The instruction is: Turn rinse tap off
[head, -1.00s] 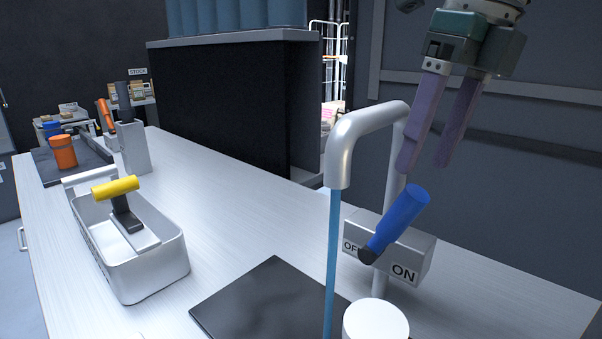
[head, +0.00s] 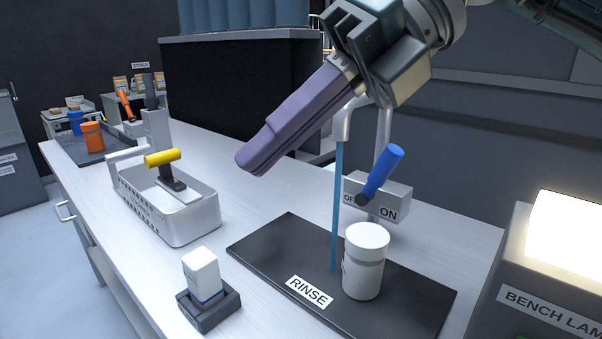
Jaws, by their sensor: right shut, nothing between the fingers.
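The rinse tap (head: 384,128) is a silver bent pipe behind the black rinse mat (head: 270,244). A blue stream of water (head: 337,205) runs from its spout down to the mat. Its blue lever (head: 385,170) tilts up to the right from a grey box (head: 398,198) marked OFF on the left and ON on the right. My right gripper (head: 251,163) is shut and empty, in the air to the left of the tap, nearer the camera. It hides part of the spout. My left gripper is not in view.
A white jar (head: 365,262) stands on the mat, right of the stream. A small white container sits in a dark holder (head: 210,308) at the front. A lit bench lamp (head: 565,235) stands right.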

